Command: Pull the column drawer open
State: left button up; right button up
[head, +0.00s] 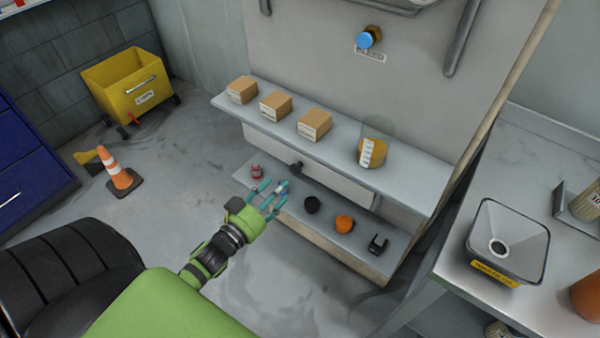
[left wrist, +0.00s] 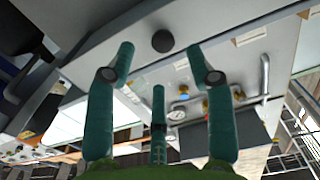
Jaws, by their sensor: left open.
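The column drawer (head: 335,183) has a pale front under the upper shelf and looks shut. Its dark round knob (head: 296,168) sticks out near the middle of the front. My left gripper (head: 272,194), with teal fingers, is open and empty in front of the drawer, a little left of and below the knob in the head view. In the left wrist view a dark round knob (left wrist: 162,41) shows beyond and between the spread fingertips (left wrist: 160,68), apart from them. My right gripper is in neither view.
The upper shelf (head: 225,102) carries several cardboard boxes and a jar (head: 374,150). The lower ledge (head: 325,222) holds a small red item (head: 257,171), a black puck (head: 312,204), an orange one (head: 344,223) and a black clip (head: 378,243). A metal bench with a hopper (head: 508,240) stands right.

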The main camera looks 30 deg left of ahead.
aim_at(294, 171)
pick_arm(q)
jog(key=w, duration=0.4)
jog(key=w+p, duration=0.1)
jog(key=w, duration=0.1)
jog(key=shift+w+d+r, duration=0.1)
jog(key=shift+d+r, duration=0.1)
jog(key=shift+r, duration=0.2)
jog(key=shift+w, duration=0.4)
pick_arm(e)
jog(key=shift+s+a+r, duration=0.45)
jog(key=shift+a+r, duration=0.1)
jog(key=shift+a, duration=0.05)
pick_arm(q)
jog(key=shift+c, duration=0.4)
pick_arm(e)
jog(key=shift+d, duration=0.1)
pick_arm(q)
grip_shut()
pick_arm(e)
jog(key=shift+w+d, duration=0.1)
